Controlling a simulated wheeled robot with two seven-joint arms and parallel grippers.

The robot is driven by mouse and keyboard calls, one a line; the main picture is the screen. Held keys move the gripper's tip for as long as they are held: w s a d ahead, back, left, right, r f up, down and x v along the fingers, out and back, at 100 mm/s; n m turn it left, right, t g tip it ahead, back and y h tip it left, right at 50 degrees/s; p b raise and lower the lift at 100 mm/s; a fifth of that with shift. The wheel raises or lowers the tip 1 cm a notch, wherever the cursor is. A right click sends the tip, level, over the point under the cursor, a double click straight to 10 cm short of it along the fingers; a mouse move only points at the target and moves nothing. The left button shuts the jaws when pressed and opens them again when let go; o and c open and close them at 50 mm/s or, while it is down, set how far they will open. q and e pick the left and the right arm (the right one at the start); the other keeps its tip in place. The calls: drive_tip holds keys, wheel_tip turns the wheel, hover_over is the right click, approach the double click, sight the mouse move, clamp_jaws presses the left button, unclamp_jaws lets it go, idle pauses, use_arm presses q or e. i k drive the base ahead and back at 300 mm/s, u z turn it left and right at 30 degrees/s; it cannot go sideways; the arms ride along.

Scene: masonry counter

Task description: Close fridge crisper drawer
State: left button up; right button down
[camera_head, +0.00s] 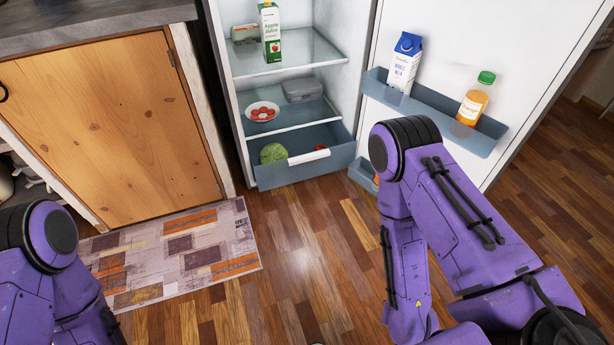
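The fridge (236,95) stands open at the top middle, its door (545,40) swung out to the right. The crisper drawer (330,163) is the blue-grey bin at the bottom of the fridge, pulled out toward me. It has a white handle (309,156) on its front. A green cabbage (273,153) and something red (320,147) lie inside it. My two purple arms show at the lower left and lower right, but neither gripper is in view. The right arm is in front of the open door's lower part, apart from the drawer in the picture.
Shelves above the drawer hold a plate of tomato slices (262,112), a grey container (301,90) and an apple juice carton (271,35). The door rack (425,107) holds a milk carton (404,63) and an orange bottle (475,100). A wooden cabinet (115,125) and patterned rug (180,250) are left.

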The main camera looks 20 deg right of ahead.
sight(338, 132)
drive_tip(key=z, duration=0.25)
drive_tip(key=i, duration=1.1)
drive_tip(key=u, duration=0.25)
